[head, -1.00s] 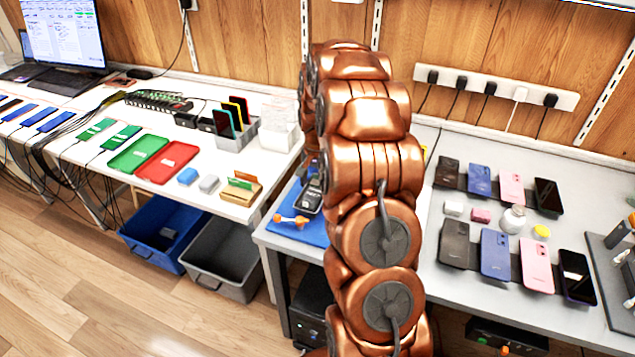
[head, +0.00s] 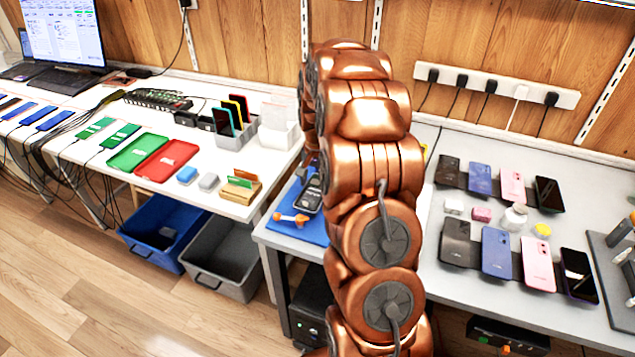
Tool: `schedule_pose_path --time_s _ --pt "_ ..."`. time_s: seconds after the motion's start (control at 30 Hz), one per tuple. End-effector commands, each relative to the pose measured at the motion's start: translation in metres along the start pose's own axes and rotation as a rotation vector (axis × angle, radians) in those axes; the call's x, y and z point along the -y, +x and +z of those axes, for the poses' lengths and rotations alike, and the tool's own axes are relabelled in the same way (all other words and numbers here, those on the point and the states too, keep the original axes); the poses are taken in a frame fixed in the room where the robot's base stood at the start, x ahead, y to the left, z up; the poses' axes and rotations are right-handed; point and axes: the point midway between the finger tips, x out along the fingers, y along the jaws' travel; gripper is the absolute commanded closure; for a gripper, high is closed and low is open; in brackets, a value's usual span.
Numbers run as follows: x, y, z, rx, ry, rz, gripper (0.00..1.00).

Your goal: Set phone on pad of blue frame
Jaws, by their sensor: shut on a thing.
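My gripper is not visible; my copper arm fills the middle of the head view and hides what lies behind it. No held phone can be made out. Flat blue frames lie at the left end of the long white table, one at its nearer side (head: 54,121) and another to its left (head: 22,112). Their pads are too small to tell apart. On the right bench lie two rows of phones, among them a blue phone (head: 496,252), a pink phone (head: 537,264) and a black phone (head: 578,274).
Green frames (head: 95,129), a green tray (head: 137,152) and a red tray (head: 167,160) lie right of the blue frames. Cables (head: 45,150) hang over the table's front edge. A blue bin (head: 150,258) and a grey bin (head: 205,283) stand on the floor below.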

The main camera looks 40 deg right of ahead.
Motion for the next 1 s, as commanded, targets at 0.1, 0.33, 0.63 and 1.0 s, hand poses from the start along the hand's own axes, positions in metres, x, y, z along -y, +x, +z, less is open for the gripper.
schedule_pose_path --time_s 0.1,0.33,0.63,1.0 --pt "0.0 0.0 -0.0002 0.0 0.0 0.0 0.65" --pt "0.0 -0.0001 -0.0001 0.0 0.0 0.0 0.65" --pt "0.0 0.0 -0.0001 0.0 0.0 0.0 0.0" --pt "0.0 0.0001 -0.0001 0.0 0.0 0.0 0.0"
